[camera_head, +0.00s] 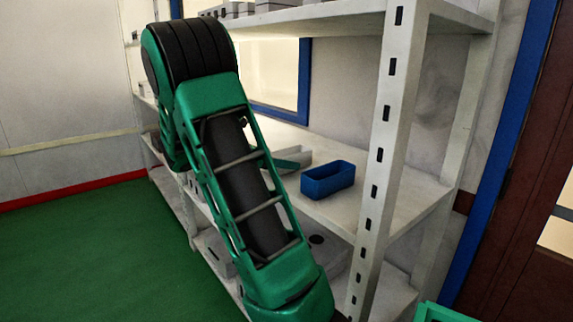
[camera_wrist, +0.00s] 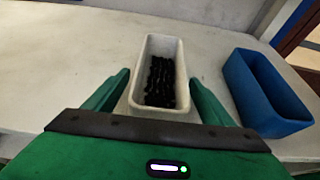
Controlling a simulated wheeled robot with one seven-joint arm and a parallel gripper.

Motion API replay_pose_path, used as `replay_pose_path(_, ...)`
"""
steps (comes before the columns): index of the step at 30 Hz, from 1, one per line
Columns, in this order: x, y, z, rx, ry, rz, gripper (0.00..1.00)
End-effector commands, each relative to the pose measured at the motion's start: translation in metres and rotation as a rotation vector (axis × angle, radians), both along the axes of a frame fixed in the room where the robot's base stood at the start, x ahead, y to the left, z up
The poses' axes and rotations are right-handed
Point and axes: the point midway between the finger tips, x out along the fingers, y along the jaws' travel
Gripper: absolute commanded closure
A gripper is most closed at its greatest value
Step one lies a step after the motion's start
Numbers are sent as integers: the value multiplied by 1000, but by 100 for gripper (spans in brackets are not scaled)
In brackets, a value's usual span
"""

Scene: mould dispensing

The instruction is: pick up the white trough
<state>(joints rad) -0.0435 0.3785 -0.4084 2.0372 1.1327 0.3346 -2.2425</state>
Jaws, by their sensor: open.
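The white trough (camera_wrist: 160,113) stands upright on the shelf in the wrist view, its long side pointing away from me. Small black pieces lie inside it. My gripper (camera_wrist: 159,77) is open, with one green finger on each side of the trough's nearer part. I cannot tell whether either finger touches its walls. In the head view the trough (camera_head: 286,151) is a pale shape on the shelf, partly hidden by my arm and a green finger.
A blue trough (camera_wrist: 265,92) stands close to the right of the white one, also on the shelf (camera_head: 397,203). A shelf post (camera_head: 382,150) rises at the front, right of my arm. Another shelf level (camera_head: 335,14) is above. The shelf left of the white trough is clear.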

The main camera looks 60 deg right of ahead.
Motion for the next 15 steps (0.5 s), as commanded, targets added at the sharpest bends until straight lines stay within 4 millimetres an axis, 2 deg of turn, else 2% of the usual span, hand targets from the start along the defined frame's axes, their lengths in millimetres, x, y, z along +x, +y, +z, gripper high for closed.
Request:
replay_pose_path(6,-9,-26,-10,0,0,-3,23)
replay_pose_path(15,-9,-31,-12,1,-1,0,23)
